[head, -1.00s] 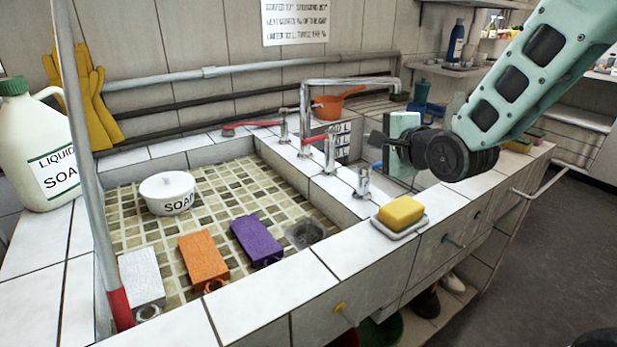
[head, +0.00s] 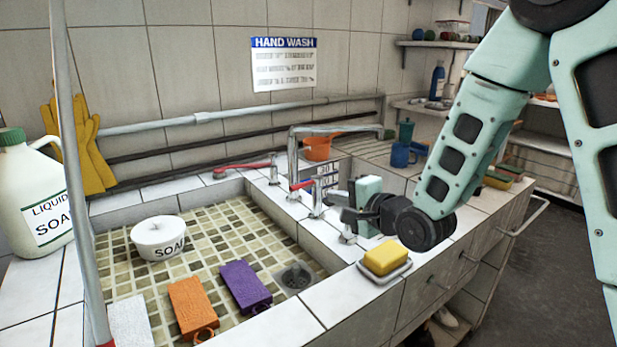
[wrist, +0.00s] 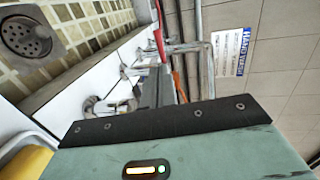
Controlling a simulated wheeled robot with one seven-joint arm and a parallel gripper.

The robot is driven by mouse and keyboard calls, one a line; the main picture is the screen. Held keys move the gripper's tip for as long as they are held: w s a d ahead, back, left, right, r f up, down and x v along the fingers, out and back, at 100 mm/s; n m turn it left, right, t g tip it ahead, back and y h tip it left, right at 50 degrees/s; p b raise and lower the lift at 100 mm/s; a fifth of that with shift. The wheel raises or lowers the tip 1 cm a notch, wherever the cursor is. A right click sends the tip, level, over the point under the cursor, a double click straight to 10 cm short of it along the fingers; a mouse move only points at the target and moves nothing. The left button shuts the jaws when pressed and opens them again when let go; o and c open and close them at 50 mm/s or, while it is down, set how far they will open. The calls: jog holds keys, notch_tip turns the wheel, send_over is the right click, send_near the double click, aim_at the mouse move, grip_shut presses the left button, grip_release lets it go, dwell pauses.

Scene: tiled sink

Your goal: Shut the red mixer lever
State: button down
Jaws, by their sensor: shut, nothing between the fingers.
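Several chrome taps stand along the sink's right ledge. A red lever (wrist: 158,40) also shows in the wrist view, beyond my fingers. My gripper (head: 338,206) is shut and empty, above the nearest tap (head: 347,236) and just right of the middle one. In the wrist view its dark fingers (wrist: 166,88) point toward the taps. My gripper partly hides the nearest tap; I cannot tell whether it touches anything.
A tall chrome spout (head: 292,160) rises behind the middle tap. A yellow sponge (head: 385,258) on a dish lies close before my gripper. The basin holds a white soap pot (head: 160,238), orange block (head: 193,307) and purple block (head: 245,286). Space above the basin is free.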

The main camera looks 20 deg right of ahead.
aim_at(299, 186)
jog(key=x, duration=1)
jog(key=shift+w+a+f+p, duration=0.1)
jog(key=shift+w+f+p, duration=0.05)
jog(key=shift+w+p, duration=0.2)
jog(key=shift+w, duration=0.1)
jog(key=shift+w+a, duration=0.2)
jog(key=shift+w, duration=0.05)
jog(key=shift+a, duration=0.1)
jog(key=shift+s, duration=0.1)
